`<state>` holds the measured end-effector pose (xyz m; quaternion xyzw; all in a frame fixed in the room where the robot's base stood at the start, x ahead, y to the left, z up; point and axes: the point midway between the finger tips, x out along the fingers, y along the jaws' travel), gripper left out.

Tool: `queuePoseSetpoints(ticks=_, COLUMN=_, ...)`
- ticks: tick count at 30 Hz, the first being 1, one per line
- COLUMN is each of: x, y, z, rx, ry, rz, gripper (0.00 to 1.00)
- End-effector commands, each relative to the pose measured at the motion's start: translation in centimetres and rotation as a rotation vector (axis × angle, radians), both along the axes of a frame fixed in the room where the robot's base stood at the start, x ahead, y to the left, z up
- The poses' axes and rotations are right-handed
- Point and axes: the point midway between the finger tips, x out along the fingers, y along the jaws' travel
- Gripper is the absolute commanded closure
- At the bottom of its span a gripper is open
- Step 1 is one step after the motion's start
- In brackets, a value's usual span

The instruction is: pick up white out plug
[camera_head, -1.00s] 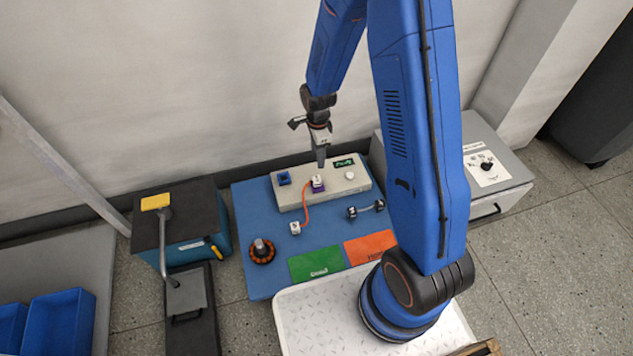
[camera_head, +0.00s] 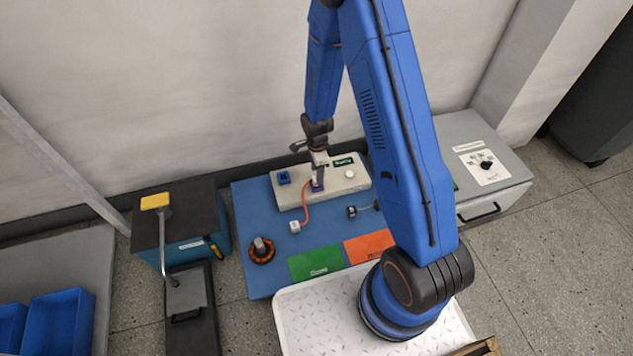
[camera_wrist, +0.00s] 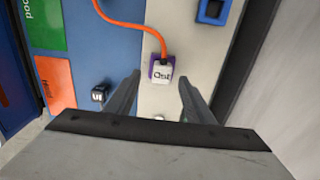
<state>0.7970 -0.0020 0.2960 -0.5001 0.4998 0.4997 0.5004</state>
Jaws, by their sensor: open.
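The white out plug (camera_wrist: 162,74), marked "Out", sits at a purple socket (camera_wrist: 154,62) on the light grey box (camera_head: 290,194). An orange cable (camera_wrist: 135,23) runs from it to a white plug (camera_head: 295,227) on the blue mat. My gripper (camera_wrist: 158,92) is open, its two fingers spread to either side of the plug's line in the wrist view, with the plug just beyond the tips. In the head view my gripper (camera_head: 318,180) is right over the purple socket and hides most of the out plug. No contact with the plug can be made out.
A blue socket (camera_head: 284,178), a display (camera_head: 343,162) and a white knob (camera_head: 349,174) are on the grey box. A dark plug (camera_head: 352,211) marked "In" lies near it. Green (camera_head: 316,262) and orange (camera_head: 368,247) pads lie on the blue mat (camera_head: 262,287).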

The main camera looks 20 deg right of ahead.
Motion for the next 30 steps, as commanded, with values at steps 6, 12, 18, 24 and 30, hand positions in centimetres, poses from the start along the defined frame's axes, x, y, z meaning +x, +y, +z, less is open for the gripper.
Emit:
queuePoseSetpoints(ticks=6, x=0.3, y=0.1, z=-2.8, rx=0.0, ry=0.003, rz=0.0, gripper=0.52)
queuePoseSetpoints(ticks=12, x=0.3, y=0.1, z=-4.3, rx=0.0, ry=0.002, rz=0.0, gripper=0.52)
queuePoseSetpoints(ticks=18, x=0.3, y=0.1, z=-4.4, rx=0.0, ry=0.0, rz=0.0, gripper=0.52)
queuePoseSetpoints(ticks=24, x=0.3, y=0.1, z=-4.4, rx=0.0, ry=0.001, rz=0.0, gripper=0.78)
queuePoseSetpoints(ticks=30, x=0.3, y=0.1, z=-4.4, rx=0.0, ry=0.001, rz=0.0, gripper=1.0)
